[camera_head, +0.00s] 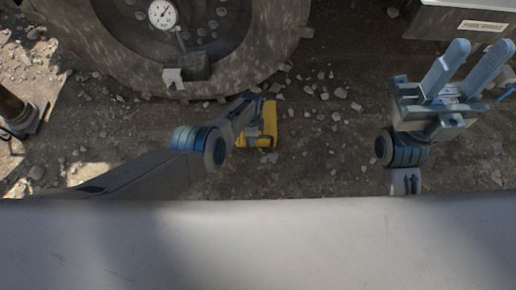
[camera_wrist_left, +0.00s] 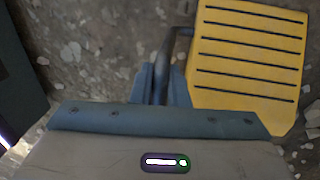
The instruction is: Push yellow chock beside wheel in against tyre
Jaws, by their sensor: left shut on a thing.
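The yellow chock (camera_head: 270,118) lies on the muddy ground just below the lower right edge of the big tyre (camera_head: 279,45) in the head view. A narrow strip of ground seems to show between them. In the left wrist view the chock's slotted yellow face (camera_wrist_left: 248,62) is at upper right, with a dark bent handle (camera_wrist_left: 169,50) on its left side. My left gripper (camera_head: 262,103) is shut on this handle, beside the chock; its fingers also show in the left wrist view (camera_wrist_left: 163,84). My right gripper (camera_head: 480,52) is open and empty, at the right, away from the chock.
A dial gauge (camera_head: 162,14) and a pale clip (camera_head: 173,76) are at the wheel. A dark post (camera_head: 14,108) stands at the left. A grey metal box (camera_head: 460,20) is at top right. Small stones lie on the open ground right of the chock.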

